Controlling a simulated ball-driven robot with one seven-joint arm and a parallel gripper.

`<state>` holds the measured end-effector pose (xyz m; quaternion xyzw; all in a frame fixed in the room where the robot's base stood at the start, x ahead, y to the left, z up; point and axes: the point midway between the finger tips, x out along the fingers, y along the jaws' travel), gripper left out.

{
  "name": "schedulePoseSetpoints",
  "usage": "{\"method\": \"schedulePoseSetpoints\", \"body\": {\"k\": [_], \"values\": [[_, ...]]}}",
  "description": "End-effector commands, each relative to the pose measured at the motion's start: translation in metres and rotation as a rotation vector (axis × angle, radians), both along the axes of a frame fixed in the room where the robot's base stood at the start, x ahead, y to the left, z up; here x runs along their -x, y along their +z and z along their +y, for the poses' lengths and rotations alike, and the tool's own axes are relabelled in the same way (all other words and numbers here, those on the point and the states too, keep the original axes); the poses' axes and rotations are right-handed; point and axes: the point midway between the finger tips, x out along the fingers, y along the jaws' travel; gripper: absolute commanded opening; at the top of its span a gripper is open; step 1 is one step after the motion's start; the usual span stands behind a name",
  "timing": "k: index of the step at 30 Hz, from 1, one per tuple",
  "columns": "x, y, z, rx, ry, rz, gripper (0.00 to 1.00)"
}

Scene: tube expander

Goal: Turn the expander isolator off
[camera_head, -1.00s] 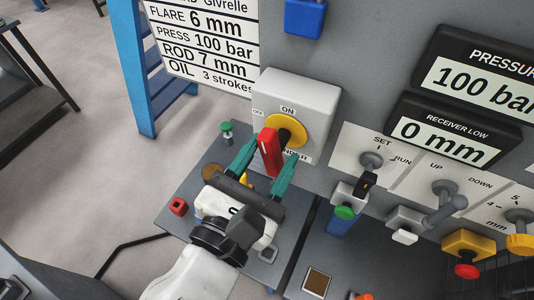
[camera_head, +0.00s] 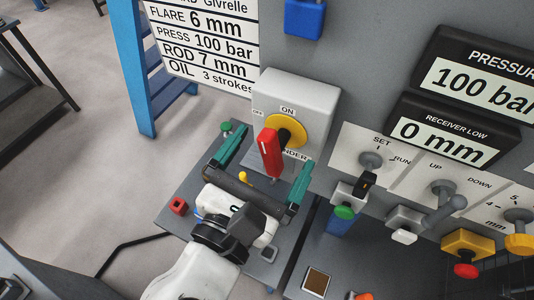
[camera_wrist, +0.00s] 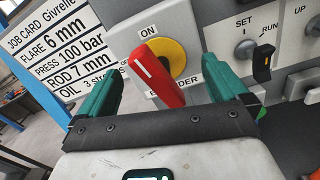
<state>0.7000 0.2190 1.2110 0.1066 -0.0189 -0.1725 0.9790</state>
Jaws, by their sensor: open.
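The isolator is a pale box (camera_head: 322,97) on the grey panel with a yellow round plate (camera_head: 297,127) and a red handle (camera_head: 268,150). An ON label sits above the plate and an OFF label at its left. In the wrist view the red handle (camera_wrist: 155,75) slants from upper left to lower right in front of the yellow plate (camera_wrist: 176,55). My gripper (camera_head: 270,148) is open, with one green finger on each side of the handle. Gaps show between handle and fingers in the wrist view. Part of the label below the plate is hidden.
To the right are a SET/RUN switch (camera_head: 368,161), an UP/DOWN lever (camera_head: 444,205) and a green button (camera_head: 345,212). A blue padlock (camera_head: 305,17) hangs above. A small red block (camera_head: 178,206) sits on the grey shelf (camera_head: 185,228) below.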

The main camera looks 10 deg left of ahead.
Motion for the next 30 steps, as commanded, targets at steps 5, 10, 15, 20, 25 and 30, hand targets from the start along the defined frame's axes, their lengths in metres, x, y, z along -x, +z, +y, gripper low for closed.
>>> {"method": "schedulePoseSetpoints", "body": {"k": [5,10,15,20,25,30], "values": [[0.012,0.002,0.005,0.002,0.002,0.002,1.00],[0.027,0.002,0.011,0.003,0.003,0.004,1.00],[0.042,0.002,0.016,0.002,0.002,0.002,1.00],[0.055,0.001,0.021,0.001,0.002,0.001,1.00],[0.064,0.001,0.024,0.002,0.002,0.001,1.00],[0.065,0.000,0.024,0.001,0.001,0.000,1.00]]}}
